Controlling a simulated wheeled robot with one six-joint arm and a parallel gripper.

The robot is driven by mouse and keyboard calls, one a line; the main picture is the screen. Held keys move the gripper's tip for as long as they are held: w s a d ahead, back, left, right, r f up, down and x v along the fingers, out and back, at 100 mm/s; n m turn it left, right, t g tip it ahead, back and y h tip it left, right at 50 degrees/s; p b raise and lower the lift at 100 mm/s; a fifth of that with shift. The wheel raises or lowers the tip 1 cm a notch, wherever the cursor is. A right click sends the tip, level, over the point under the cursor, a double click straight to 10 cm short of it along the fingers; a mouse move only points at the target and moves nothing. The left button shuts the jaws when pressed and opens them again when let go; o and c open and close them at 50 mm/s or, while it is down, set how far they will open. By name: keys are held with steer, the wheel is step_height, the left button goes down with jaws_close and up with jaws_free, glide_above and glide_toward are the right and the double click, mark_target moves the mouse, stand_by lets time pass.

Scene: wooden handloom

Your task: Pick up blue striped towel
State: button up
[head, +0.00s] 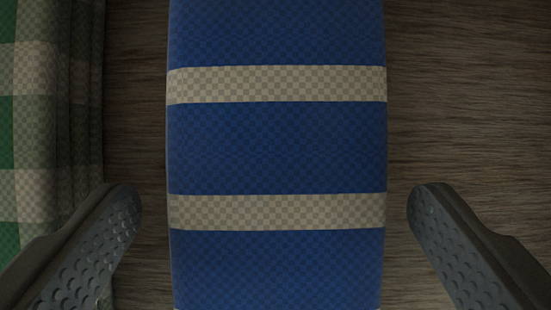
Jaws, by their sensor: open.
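The blue striped towel (276,148) lies on a wooden surface in the middle of the head view. It is blue with two cream checked bands across it, and it runs out of the picture at top and bottom. My gripper (275,205) is open, with one dark dimpled finger on each side of the towel. Bare wood shows between each fingertip and the towel's edge, and nothing is between the fingers but the towel below or ahead. I cannot tell how far the fingertips are from the towel in depth.
A green and cream checked towel (40,130) lies at the left, partly behind my left finger and close to it. The wooden surface (470,100) to the right of the blue towel is clear. A narrow strip of wood separates the two towels.

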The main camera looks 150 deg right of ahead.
steer(key=c, duration=1.1)
steer(key=shift+s+r, duration=0.1)
steer(key=shift+r, duration=0.05)
